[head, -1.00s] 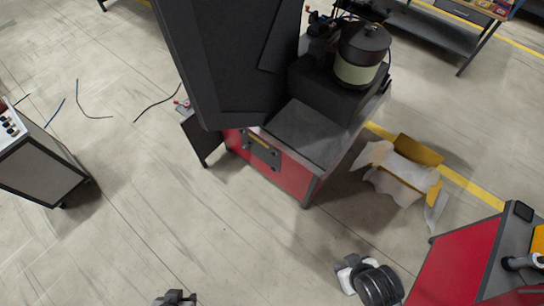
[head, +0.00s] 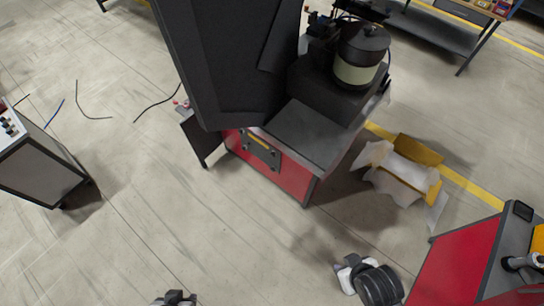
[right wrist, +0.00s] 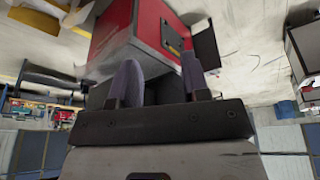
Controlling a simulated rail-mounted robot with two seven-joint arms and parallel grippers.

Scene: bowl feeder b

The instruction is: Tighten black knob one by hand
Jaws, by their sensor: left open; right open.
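A red cabinet (head: 296,181) with a dark grey top stands in the middle of the head view. Its front bears a dark plate (head: 261,150) with a yellow strip and small dark parts, too small to tell whether one is black knob one. My left gripper (head: 175,298) is only partly in view at the bottom edge, apart from the cabinet. My right arm's end shows at lower right in the head view. In the right wrist view my right gripper (right wrist: 160,66) is open and empty, its two fingers apart, with the red cabinet (right wrist: 150,30) beyond them.
A grey cabinet with dark knobs (head: 40,165) is at left. An open carton (head: 418,152) and another red unit (head: 455,260) are at right.

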